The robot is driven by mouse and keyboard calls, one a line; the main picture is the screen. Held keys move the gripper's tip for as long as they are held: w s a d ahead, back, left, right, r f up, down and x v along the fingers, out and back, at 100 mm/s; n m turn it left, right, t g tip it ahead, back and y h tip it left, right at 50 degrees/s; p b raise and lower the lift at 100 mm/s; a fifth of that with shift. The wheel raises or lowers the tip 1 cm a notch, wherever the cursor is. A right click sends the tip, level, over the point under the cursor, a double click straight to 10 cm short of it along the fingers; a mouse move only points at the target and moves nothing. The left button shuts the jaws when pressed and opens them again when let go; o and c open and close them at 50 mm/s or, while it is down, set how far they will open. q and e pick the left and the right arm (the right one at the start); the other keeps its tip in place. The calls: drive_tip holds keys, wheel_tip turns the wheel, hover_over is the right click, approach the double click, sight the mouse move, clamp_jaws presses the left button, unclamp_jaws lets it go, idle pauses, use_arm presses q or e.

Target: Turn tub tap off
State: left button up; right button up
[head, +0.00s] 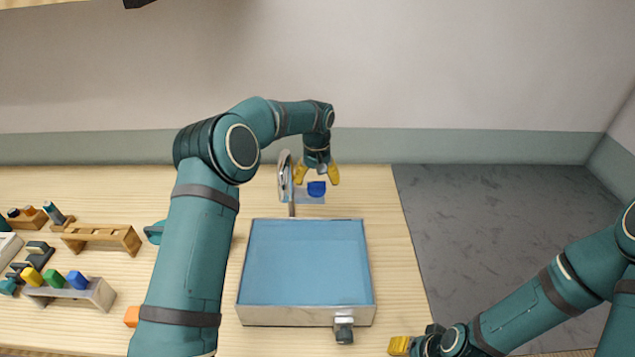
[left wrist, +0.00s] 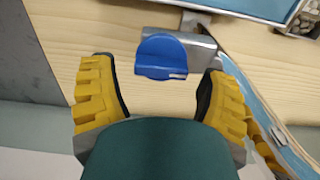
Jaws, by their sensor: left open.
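The tub (head: 305,317) stands on the wooden table and looks filled with blue water. Behind it rises the metal tap spout (head: 285,177), with a blue tap knob (head: 316,189) on a grey plate to its right. My left gripper (head: 317,178) is open just behind the knob. In the left wrist view, the blue knob (left wrist: 165,58) lies ahead of the gap between the yellow fingertips (left wrist: 162,85), and neither finger visibly touches it. A white mark shows on the knob. My right gripper (head: 400,346) is at the front edge; its opening is unclear.
At the left are a wooden rack (head: 100,238), a holder with yellow, green and blue pieces (head: 95,296) and other small items. An orange block (head: 132,316) lies near my left arm. A metal fitting (head: 343,329) is on the tub's front wall. Grey floor lies right of the table.

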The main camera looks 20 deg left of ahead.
sight(318, 182)
use_arm(q)
wheel_tip(318, 182, up, 7)
drive_tip(key=shift+f, duration=0.15)
drive_tip(key=shift+d, duration=0.1)
idle(0.4)
